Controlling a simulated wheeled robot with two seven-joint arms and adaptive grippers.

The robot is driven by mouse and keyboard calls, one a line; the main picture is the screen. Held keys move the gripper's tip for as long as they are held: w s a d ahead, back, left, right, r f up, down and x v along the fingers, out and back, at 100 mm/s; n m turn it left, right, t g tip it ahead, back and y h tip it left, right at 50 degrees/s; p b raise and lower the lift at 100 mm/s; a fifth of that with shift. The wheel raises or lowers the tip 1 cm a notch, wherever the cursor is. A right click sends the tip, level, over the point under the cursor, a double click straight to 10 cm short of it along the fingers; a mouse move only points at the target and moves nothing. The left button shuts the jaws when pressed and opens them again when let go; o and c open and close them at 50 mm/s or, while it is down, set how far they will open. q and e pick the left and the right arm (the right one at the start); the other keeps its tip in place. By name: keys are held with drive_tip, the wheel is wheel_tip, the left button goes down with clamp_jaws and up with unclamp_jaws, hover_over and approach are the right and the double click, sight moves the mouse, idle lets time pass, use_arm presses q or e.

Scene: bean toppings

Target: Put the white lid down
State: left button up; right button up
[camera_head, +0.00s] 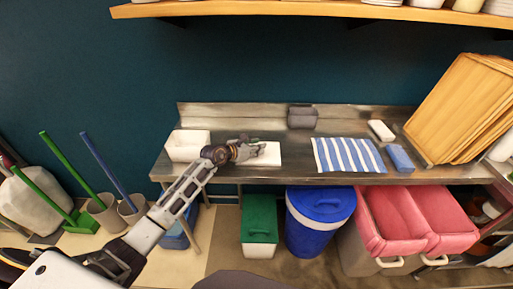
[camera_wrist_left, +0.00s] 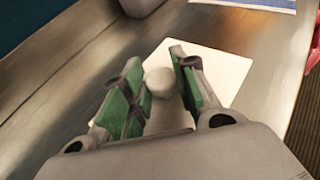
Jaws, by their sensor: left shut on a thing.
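The white lid (camera_head: 270,157) is a flat square with a round knob, at the left part of the metal counter (camera_head: 300,170), just right of the white box (camera_head: 186,146). My left gripper (camera_head: 256,151) is at the lid, over its left part. In the left wrist view the lid (camera_wrist_left: 222,72) shows beyond and between the green-padded fingers (camera_wrist_left: 160,78), which are shut on its round knob (camera_wrist_left: 160,82). The lid looks level and on or very close to the counter; I cannot tell whether it touches. My right gripper is not in view.
A grey container (camera_head: 302,117) stands at the back. A blue-striped cloth (camera_head: 347,155), a blue block (camera_head: 400,158) and a white block (camera_head: 381,130) lie to the right, near wooden boards (camera_head: 460,110). Bins, including a blue one (camera_head: 320,205), stand below the counter's front edge.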

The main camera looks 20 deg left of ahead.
use_arm(q)
drive_tip(key=shift+f, duration=0.1)
drive_tip(key=o, duration=1)
drive_tip(key=shift+s, duration=0.1)
drive_tip(key=v, duration=1.2)
idle(0.3)
